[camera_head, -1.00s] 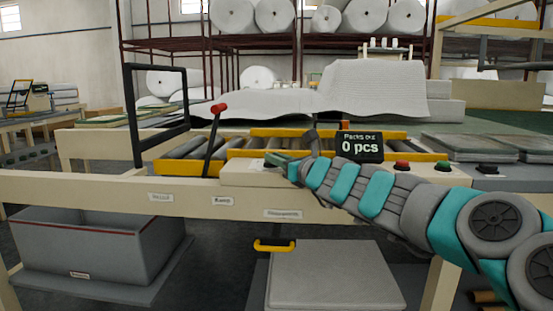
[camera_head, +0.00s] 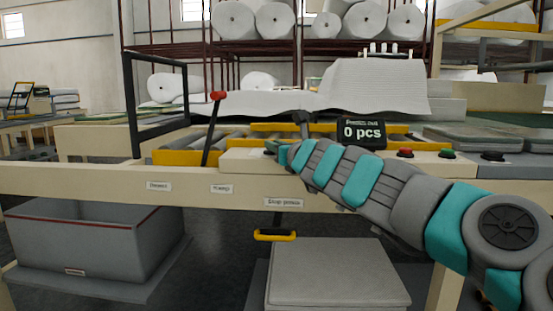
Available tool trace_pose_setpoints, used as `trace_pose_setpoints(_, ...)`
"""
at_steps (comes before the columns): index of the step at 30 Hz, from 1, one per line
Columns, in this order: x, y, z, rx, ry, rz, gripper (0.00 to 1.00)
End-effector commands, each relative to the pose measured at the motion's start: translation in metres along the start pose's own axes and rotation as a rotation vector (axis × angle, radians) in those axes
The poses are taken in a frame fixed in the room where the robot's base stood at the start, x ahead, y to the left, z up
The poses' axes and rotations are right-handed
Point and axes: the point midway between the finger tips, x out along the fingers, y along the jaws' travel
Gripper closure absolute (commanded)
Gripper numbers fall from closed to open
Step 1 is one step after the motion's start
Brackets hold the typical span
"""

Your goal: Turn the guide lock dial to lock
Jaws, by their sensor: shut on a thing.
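My gripper (camera_head: 275,148), at the end of my teal and grey arm, is at the cream box on the front rail of the conveyor table, left of the black display. It is shut, with the dial apparently in its jaws. The guide lock dial itself is hidden behind my gripper and wrist, so its pointer and setting cannot be read. A dark upright piece with a short crossbar (camera_head: 302,122) stands just behind my wrist.
A black lever with a red knob (camera_head: 218,96) stands left of my gripper. The display (camera_head: 361,132) reads 0 pcs. A red button (camera_head: 405,153) and a green button (camera_head: 447,153) are to the right. A yellow handle (camera_head: 275,235) hangs below the rail.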

Motion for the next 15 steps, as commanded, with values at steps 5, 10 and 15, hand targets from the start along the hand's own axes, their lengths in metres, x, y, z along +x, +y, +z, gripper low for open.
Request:
trace_pose_setpoints(5, 0.0001, 0.0019, -0.0055, -0.005, -0.002, -0.071, 1.00)
trace_pose_setpoints(10, 0.0004, 0.0047, -0.0048, -0.004, -0.004, -0.150, 1.00)
trace_pose_setpoints(15, 0.0011, 0.0090, -0.0064, -0.003, -0.003, -0.261, 1.00)
